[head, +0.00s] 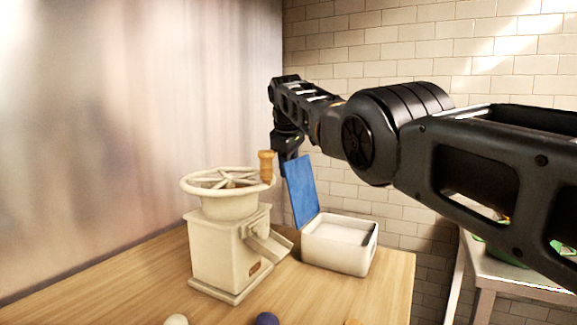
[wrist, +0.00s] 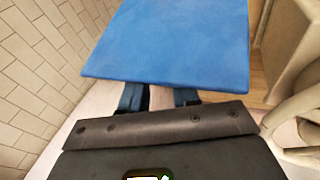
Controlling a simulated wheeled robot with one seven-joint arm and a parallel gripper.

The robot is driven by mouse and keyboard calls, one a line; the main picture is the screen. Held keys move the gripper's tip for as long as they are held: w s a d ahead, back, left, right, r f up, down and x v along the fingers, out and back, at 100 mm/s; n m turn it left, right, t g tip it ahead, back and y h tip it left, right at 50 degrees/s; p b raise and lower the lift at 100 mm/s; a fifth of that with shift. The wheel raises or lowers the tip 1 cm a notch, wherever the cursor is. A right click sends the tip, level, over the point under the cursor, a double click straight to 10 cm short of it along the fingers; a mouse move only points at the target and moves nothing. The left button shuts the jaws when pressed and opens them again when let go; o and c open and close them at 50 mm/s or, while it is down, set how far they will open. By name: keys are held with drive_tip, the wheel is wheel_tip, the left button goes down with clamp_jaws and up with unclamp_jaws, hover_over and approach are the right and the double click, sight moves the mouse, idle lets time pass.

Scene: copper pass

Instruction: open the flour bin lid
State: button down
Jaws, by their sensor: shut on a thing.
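The flour bin (head: 340,245) is a white box on the wooden table, with pale contents showing inside. Its blue lid (head: 300,192) stands raised, nearly upright, at the bin's left side. My gripper (head: 288,152) is at the lid's upper end, with its fingers mostly hidden. In the wrist view the lid (wrist: 175,42) fills the top middle, and the two dark fingers of my gripper (wrist: 160,97) reach to its near edge. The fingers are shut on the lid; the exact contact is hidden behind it.
A cream hand mill (head: 228,250) with a spoked wheel and wooden knob stands just left of the bin on the table (head: 130,285). Several small round things, including a purple one (head: 267,319), lie at the front. A tiled wall rises behind. A side table (head: 520,277) is at right.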

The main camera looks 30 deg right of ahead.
drive_tip(key=c, duration=1.1)
unclamp_jaws()
drive_tip(key=shift+a+f, duration=0.15)
drive_tip(key=shift+f, duration=0.25)
drive_tip(key=shift+o, duration=1.3)
drive_tip(key=shift+r, duration=0.15)
drive_tip(key=shift+r, duration=0.15)
drive_tip(key=shift+s+r+b, duration=0.25)
drive_tip(key=shift+r+b, duration=0.25)
drive_tip(key=shift+b, duration=0.35)
drive_tip(key=b+v, duration=0.1)
drive_tip(key=v, duration=0.5)
drive_tip(key=shift+r, duration=0.25)
drive_tip(key=shift+s+a, duration=0.1)
